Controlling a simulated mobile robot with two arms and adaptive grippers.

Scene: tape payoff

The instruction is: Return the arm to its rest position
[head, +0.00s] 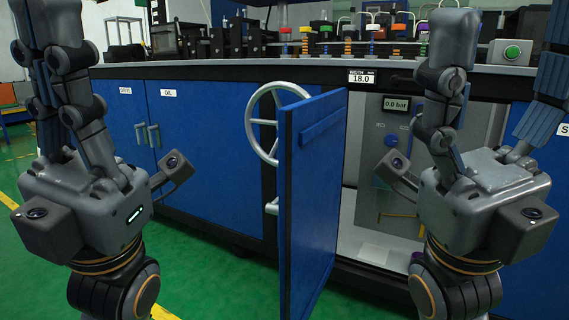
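My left gripper (52,95) points upward at the left edge. Its grey fingers overlap in the picture, a blue ribbed pad shows behind the near one, and the tips run out at the top. It looks open, with nothing visible in it. My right gripper (503,75) points upward at the right. Its fingers stand apart, one showing a blue ribbed pad, and it is empty. Both grippers appear in front of the blue cabinet bench (205,160), with no visible contact.
A blue cabinet door (310,200) stands swung out between my arms, in front of a grey handwheel (262,120). Behind it, a lit compartment (365,200) holds a panel with a gauge reading 0.0 bar (396,104). Spools and a green button (512,53) are on the bench top.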

